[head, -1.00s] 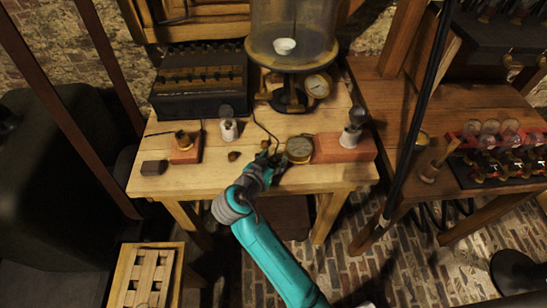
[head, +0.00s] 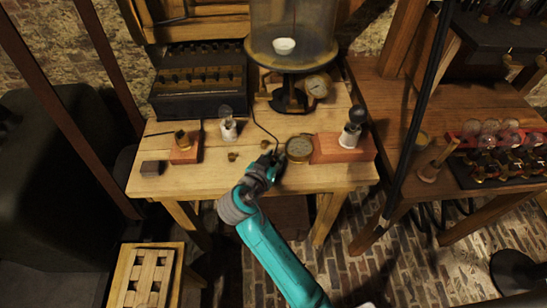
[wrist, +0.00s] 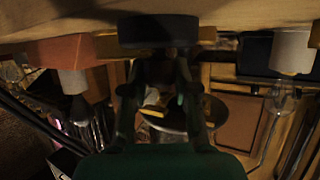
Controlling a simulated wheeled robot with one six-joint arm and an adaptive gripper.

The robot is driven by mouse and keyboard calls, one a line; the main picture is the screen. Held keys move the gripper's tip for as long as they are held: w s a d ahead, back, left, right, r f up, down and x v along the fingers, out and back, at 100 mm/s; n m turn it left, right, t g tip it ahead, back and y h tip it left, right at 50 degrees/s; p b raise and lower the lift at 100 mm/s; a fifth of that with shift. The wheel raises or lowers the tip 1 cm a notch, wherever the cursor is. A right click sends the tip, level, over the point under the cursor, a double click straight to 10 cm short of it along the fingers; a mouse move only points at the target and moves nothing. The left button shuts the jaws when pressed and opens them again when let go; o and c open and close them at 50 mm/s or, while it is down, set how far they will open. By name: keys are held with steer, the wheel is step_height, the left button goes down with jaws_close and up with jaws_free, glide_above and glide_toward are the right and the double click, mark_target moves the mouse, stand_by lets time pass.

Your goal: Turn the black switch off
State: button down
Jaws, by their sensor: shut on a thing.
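The black switch (wrist: 158,30) shows in the wrist view as a dark, round, squat body at the top centre, right at my fingertips. My gripper (wrist: 158,75) has its two fingers reaching up to it, shut on it. In the head view my gripper (head: 270,160) is low over the front middle of the wooden table, just left of a round brass gauge (head: 299,149). There my gripper hides most of the switch, so its setting cannot be told. The wrist view is upside down and dark.
A red block with a lamp (head: 343,147) stands right of the gauge. A white-socket lamp (head: 228,130), a smaller red block (head: 184,150) and a dark block (head: 152,168) stand left. A glass jar stand (head: 290,60) is behind. A wire runs toward my gripper.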

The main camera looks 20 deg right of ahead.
steer(key=n+t+y, duration=0.2)
steer(key=n+y, duration=0.1)
steer(key=shift+d, duration=0.1)
steer(key=shift+n+t+y, duration=0.6)
steer(key=shift+n+y, duration=0.5)
steer(key=c, duration=0.9)
jaws_free()
steer(key=shift+o, duration=0.2)
steer(key=v, duration=1.2)
